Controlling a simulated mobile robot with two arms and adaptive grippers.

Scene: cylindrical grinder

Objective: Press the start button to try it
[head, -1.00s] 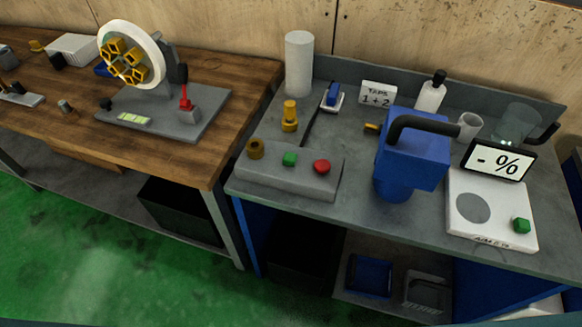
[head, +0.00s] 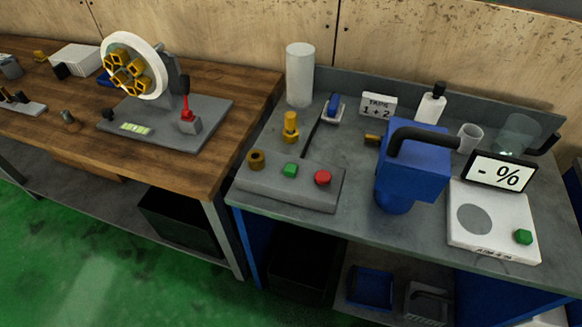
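A low grey control box (head: 300,194) lies at the front left of the grey bench. On its top are a green button (head: 290,169), a red button (head: 323,177) to its right and a brass knob (head: 256,158) to its left. Another green button (head: 523,237) sits on the white device (head: 478,216) at the right, beside a grey disc. A screen (head: 498,172) behind that device reads "- %". Which button is the start button cannot be told from labels. Neither of my grippers is in the head view.
A blue machine with a black handle (head: 414,167) stands between the control box and the white device. A white cylinder (head: 300,74), a yellow fitting (head: 291,127) and a "TAPS 1+2" sign (head: 378,103) stand behind. A wooden bench (head: 215,170) with a wheel-shaped device (head: 135,66) adjoins at left.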

